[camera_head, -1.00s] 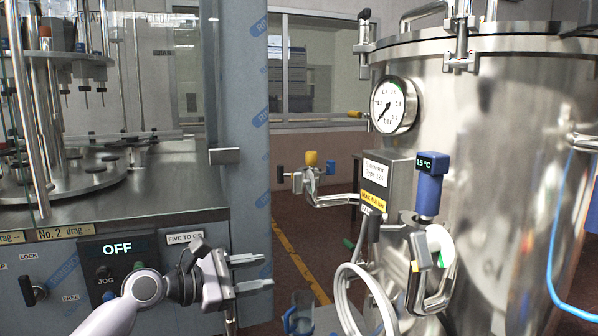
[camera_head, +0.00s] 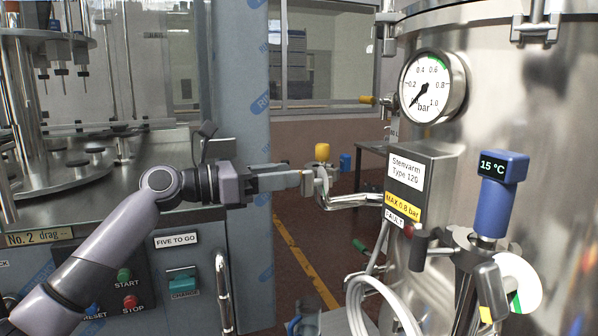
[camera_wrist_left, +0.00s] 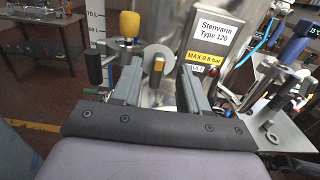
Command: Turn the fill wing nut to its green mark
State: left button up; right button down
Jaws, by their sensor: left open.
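My left gripper (camera_head: 301,178) is open, its fingertips close to a pipe fitting with a yellow cap (camera_head: 322,151) beside the steel tank. In the left wrist view, a pale disc (camera_wrist_left: 157,54) with a yellow-and-dark wing piece (camera_wrist_left: 157,68) shows between the open fingers (camera_wrist_left: 160,85). I cannot tell whether they touch it. No green mark is clear on that disc. A second white disc with a green sector (camera_head: 517,301) sits at the lower right of the tank. No readable label tells which is the fill one. My right gripper is not in view.
The tank carries a pressure gauge (camera_head: 432,88), a "Stenvarm Type 120" box (camera_head: 408,172) and a blue 15 °C sensor (camera_head: 497,195). A white hose (camera_head: 385,287) loops below. A filling machine with a control panel (camera_head: 125,280) stands at the left.

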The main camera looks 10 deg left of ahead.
aim_at(313, 183)
pick_arm(q)
jog(key=x, duration=0.3)
jog(key=shift+w+d, duration=0.25)
grip_shut()
